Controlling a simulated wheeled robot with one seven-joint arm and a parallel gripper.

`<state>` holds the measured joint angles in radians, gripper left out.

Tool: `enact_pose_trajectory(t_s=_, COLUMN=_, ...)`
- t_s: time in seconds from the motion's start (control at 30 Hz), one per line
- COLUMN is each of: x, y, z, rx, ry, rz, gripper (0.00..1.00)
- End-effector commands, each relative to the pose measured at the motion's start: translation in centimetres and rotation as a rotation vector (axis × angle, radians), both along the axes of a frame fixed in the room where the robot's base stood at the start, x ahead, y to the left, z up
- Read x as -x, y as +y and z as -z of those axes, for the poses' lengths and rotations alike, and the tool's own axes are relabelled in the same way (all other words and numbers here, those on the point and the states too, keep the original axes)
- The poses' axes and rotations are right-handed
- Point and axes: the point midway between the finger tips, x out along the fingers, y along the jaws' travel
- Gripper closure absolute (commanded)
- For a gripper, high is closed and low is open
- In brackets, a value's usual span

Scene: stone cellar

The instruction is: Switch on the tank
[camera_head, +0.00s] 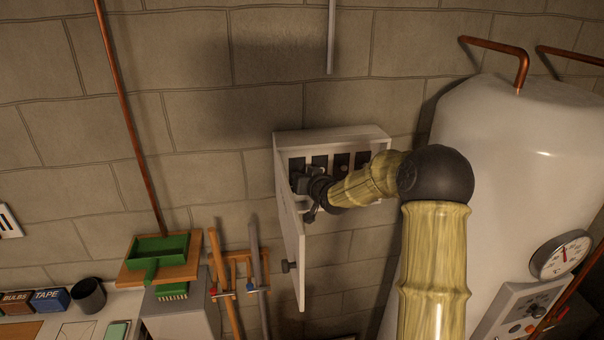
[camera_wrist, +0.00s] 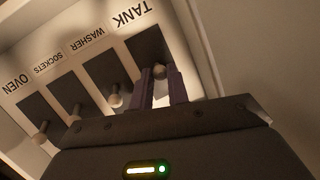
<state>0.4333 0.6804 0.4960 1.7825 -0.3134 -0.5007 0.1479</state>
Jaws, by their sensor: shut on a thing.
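The white switch box (camera_head: 335,139) is on the stone wall, with its door (camera_head: 290,245) swung open at the left. In the wrist view the tank switch (camera_wrist: 160,71) has a pale knob on a dark plate under the label TANK (camera_wrist: 133,13). Its knob sits at the end of the plate away from the label. My gripper (camera_wrist: 161,80) has its two dark fingers closed around this knob. In the head view my gripper (camera_head: 307,185) is inside the box at its left end, hiding part of the switches.
Other switches, for the washer (camera_wrist: 115,100), sockets (camera_wrist: 78,110) and oven (camera_wrist: 40,137), stand beside it. The white tank (camera_head: 480,190) stands right of the box, near my arm. Tools (camera_head: 240,275) hang below left.

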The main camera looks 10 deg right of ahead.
Motion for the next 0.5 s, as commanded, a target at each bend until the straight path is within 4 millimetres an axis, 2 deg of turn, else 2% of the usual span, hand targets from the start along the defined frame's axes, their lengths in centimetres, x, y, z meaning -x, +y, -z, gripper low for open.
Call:
enact_pose_trajectory(t_s=0.03, x=-0.13, y=0.01, z=-1.19, rx=0.000, ry=0.035, rz=0.000, gripper=1.00)
enact_pose_trajectory(t_s=0.3, x=-0.50, y=-0.02, z=-1.78, rx=-0.001, ry=0.210, rz=0.000, gripper=1.00)
enact_pose_trajectory(t_s=0.5, x=-0.67, y=0.00, z=-1.75, rx=-0.001, ry=0.278, rz=0.000, gripper=1.00)
